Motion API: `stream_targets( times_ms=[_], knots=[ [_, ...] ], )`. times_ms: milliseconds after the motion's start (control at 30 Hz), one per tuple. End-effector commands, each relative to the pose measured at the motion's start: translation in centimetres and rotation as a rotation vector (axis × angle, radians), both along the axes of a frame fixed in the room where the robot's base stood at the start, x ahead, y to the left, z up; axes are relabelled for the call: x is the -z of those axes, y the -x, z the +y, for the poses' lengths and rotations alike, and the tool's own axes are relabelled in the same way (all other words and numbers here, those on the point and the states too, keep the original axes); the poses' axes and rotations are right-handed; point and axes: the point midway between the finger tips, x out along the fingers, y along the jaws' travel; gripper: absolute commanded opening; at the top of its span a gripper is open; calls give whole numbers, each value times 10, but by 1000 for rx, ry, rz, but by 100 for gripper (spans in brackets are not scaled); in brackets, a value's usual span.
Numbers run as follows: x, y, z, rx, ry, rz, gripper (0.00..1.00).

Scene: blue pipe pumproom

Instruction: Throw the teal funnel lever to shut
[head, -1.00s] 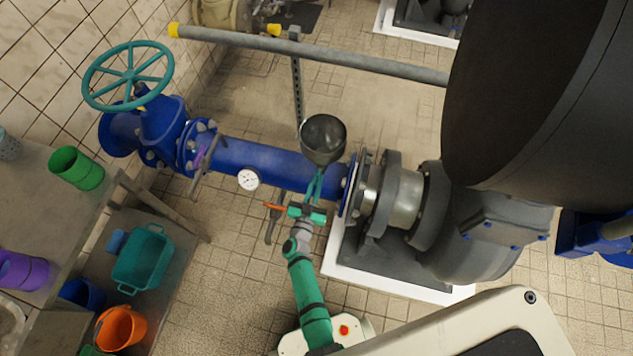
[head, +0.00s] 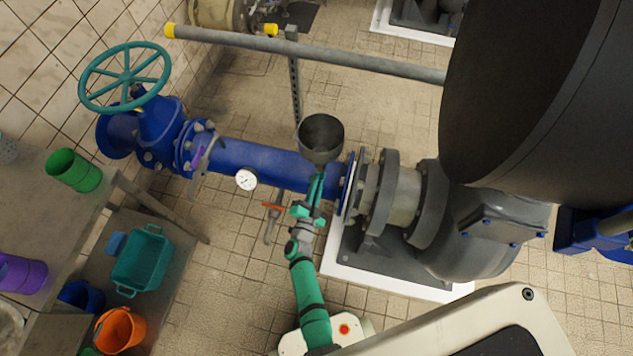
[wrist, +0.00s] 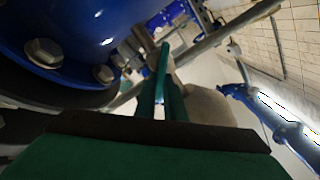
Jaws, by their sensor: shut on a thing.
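The dark metal funnel (head: 321,138) stands above the blue pipe, just left of the pump flange. My gripper (head: 317,184) is right below the funnel in the head view, its fingers pointing up toward the funnel's base. The teal lever (wrist: 163,60) shows in the wrist view as a thin bar rising from between my gripper's fingers (wrist: 162,98). My gripper is shut on this lever. In the head view the lever is mostly hidden by the fingers and cannot be told apart from them. A pale rounded body sits just behind the fingers in the wrist view.
An orange lever (head: 272,206) is close left of my gripper. A gauge (head: 246,180) and a purple lever (head: 200,156) are farther left on the blue pipe (head: 262,163). The pump (head: 470,225) crowds the right.

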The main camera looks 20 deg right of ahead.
Motion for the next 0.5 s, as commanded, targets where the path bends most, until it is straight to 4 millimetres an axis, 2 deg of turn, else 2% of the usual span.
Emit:
stream_targets(
  times_ms=[500],
  knots=[
    [6,3,-4,2,-401,-271,0]
  ],
)
